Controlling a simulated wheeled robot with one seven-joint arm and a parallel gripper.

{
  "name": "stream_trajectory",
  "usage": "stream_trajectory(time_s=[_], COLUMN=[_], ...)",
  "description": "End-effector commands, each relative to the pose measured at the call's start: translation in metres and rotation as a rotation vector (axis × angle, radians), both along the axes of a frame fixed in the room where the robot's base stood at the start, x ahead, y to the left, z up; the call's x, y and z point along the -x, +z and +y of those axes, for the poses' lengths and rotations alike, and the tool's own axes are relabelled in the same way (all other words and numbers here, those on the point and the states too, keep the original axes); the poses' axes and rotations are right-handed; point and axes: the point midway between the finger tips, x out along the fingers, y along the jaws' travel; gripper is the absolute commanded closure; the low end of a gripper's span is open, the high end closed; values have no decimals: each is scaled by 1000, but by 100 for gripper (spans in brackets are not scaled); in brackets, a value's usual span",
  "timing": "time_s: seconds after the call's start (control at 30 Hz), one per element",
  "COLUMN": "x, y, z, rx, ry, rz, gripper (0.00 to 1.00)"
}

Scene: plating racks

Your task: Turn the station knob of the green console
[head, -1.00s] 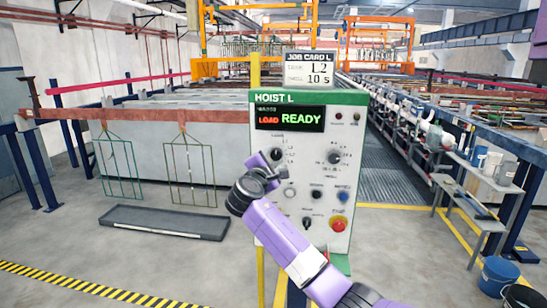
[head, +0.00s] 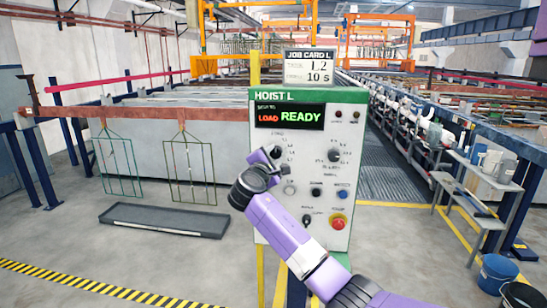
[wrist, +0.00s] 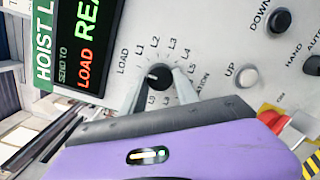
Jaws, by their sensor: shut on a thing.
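The green-topped console (head: 345,215), headed HOIST L, stands upright in the middle of the head view. Its display (head: 289,116) reads LOAD READY. The station knob (wrist: 159,76) is a black round knob ringed by labels LOAD, L1, L2, L3 and others in the wrist view. A small light mark on it points toward the LOAD side. My gripper (wrist: 160,88) is shut on the knob, one finger on each side. In the head view my gripper (head: 272,166) is at the upper-left knob, partly covering its lower side.
A second knob (head: 334,155) is to the right on the panel, with buttons and a red emergency stop (head: 338,222) below. A job card (head: 310,67) reading 1, 2 and 10 S stands above the console. A grey tray (head: 163,220) lies on the floor at left.

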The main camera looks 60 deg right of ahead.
Motion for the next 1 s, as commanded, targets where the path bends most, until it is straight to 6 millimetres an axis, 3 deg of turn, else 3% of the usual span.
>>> stream_trajectory(time_s=[0.37,1.0], x=[0,0], y=[-4,-2], z=[1,1], rx=[-81,-314], ry=[-1,-1], rz=[-186,-745], gripper=[100,100])
